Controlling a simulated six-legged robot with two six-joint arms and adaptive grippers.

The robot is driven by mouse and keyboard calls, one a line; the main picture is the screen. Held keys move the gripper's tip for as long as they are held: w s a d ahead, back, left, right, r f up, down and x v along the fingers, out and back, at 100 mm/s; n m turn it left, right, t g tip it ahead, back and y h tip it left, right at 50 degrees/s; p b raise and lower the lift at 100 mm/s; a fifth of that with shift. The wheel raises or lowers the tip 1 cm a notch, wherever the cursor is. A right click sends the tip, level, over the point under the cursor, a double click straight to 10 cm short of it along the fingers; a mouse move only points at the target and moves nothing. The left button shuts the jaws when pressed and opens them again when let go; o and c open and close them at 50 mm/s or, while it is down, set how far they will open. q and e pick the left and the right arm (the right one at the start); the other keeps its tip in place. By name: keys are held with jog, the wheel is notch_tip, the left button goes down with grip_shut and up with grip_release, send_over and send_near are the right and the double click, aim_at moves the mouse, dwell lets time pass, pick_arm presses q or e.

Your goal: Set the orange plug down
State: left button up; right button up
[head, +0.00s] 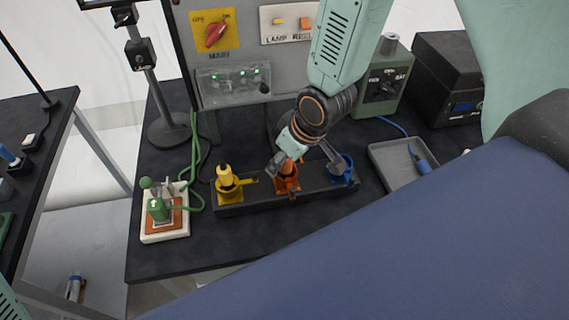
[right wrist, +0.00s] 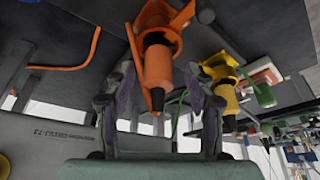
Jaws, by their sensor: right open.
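The orange plug (head: 287,168) stands in the orange holder (head: 284,186), in the middle of a dark rack (head: 258,193). My right gripper (head: 303,164) is open around the plug, with a finger on each side. In the right wrist view the orange plug (right wrist: 157,66) lies between the two spread fingers of my right gripper (right wrist: 163,88), with gaps visible on both sides. Its far end is in the orange holder (right wrist: 163,38). My left gripper is not in view.
A yellow plug (head: 225,175) and a blue holder (head: 341,169) flank the orange one closely. A grey tray (head: 384,154) lies at right. The panel (head: 232,60) rises behind. The table front is clear.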

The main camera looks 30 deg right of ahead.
jog(key=shift+w+f, duration=0.1)
jog(key=shift+d, duration=0.2)
jog(key=shift+c, duration=0.2)
jog(key=shift+s, duration=0.3)
jog(key=c, duration=0.3)
jog(key=shift+w+a, duration=0.15)
jog(key=shift+w, duration=0.05)
jog(key=c, duration=0.4)
grip_shut()
